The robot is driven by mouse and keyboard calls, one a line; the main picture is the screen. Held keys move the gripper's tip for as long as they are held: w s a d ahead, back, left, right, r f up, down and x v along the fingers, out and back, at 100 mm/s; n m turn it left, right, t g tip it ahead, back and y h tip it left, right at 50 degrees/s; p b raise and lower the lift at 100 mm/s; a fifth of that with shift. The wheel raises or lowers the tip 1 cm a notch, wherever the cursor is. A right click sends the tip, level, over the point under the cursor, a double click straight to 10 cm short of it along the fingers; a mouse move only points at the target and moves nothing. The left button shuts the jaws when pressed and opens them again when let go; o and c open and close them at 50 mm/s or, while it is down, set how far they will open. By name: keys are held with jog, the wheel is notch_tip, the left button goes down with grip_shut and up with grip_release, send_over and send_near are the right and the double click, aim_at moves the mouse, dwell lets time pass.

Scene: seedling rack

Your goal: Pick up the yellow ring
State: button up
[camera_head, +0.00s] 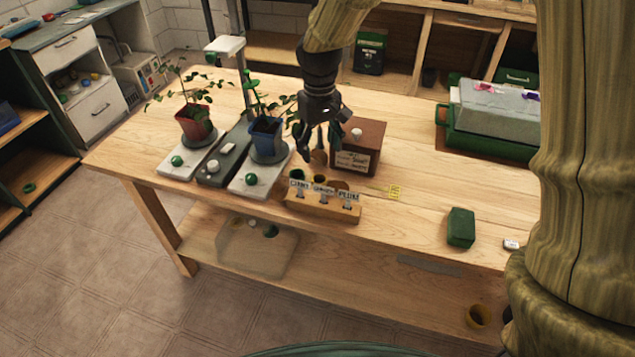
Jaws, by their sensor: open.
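I cannot tell the exact gap between the fingertips and the yellow ring.
A brown box (359,147) with a white knob stands close to the right of my gripper. A blue pot (267,136) with a plant is close on the left, a red pot (195,123) farther left. A green block (461,227) lies right; the table's front right is mostly clear.

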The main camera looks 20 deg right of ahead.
send_over(321, 176)
jog(key=s, duration=0.2)
jog(key=f, duration=0.5)
jog(key=shift+a+f, duration=0.1)
jog(key=shift+a, duration=0.25)
jog(key=shift+f+p, duration=0.35)
jog(key=shift+f, duration=2.5)
jog(key=c, duration=0.8)
